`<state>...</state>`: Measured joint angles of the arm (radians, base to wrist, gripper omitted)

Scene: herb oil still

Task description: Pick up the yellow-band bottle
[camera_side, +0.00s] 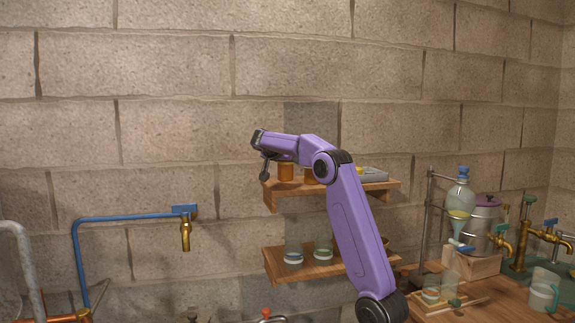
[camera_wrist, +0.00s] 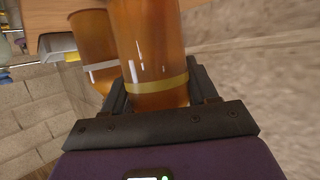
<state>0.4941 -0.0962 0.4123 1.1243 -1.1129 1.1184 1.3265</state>
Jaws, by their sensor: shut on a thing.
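The yellow-band bottle (camera_wrist: 160,70) is amber glass with a yellow band near the end closest to the wrist camera. My gripper (camera_wrist: 160,92) is shut on it, one dark finger on each side. In the side view my gripper (camera_side: 263,158) is at the left end of the upper shelf. Two amber bottles show there under and beside my arm, a left one (camera_side: 286,172) and a right one (camera_side: 310,177); their bands cannot be made out. I cannot tell whether the held bottle touches the shelf.
A second amber bottle (camera_wrist: 95,50) with a pale band stands close beside the held one. The upper shelf (camera_side: 385,186) also bears a grey tray (camera_side: 374,174). Glass jars (camera_side: 293,250) stand on the lower shelf (camera_side: 275,262). A blue pipe with a brass tap (camera_side: 186,237) is at left.

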